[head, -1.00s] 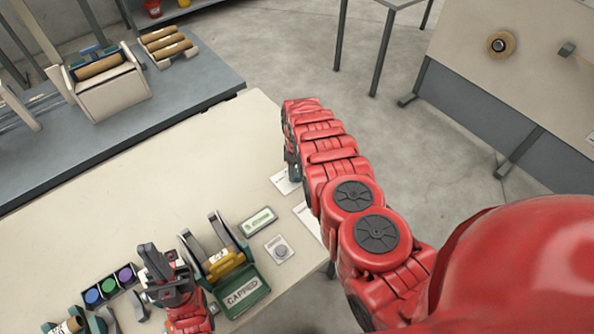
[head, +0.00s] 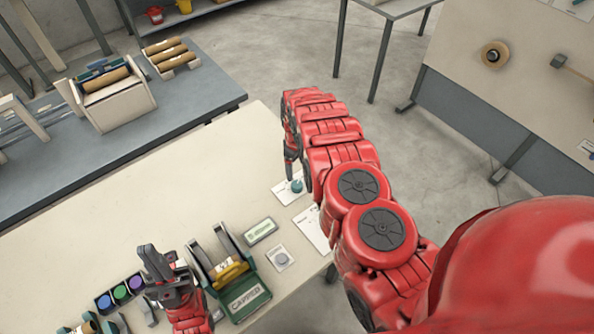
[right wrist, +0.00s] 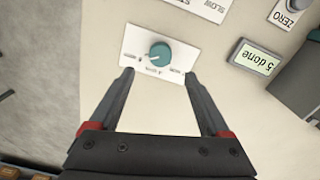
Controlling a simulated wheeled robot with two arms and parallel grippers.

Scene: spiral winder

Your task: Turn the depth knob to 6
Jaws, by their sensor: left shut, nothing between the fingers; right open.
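The teal depth knob (right wrist: 160,54) sits on a white plate (right wrist: 133,42) in the right wrist view. A small light mark shows at its lower left; the plate's lettering is too small to read. In the head view the knob (head: 297,186) shows just beside my right gripper (head: 290,174). My right gripper (right wrist: 158,74) is open, its fingertips on either side of the plate's near part and short of the knob in the picture. Nothing is between them. My left gripper (head: 150,254) is shut and empty, over the table's front left, beside the winder's green tray.
The tray (head: 245,300) marked "CAPPED" and a box with coloured discs (head: 120,291) stand near my left gripper. The table's middle (head: 130,215) is bare.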

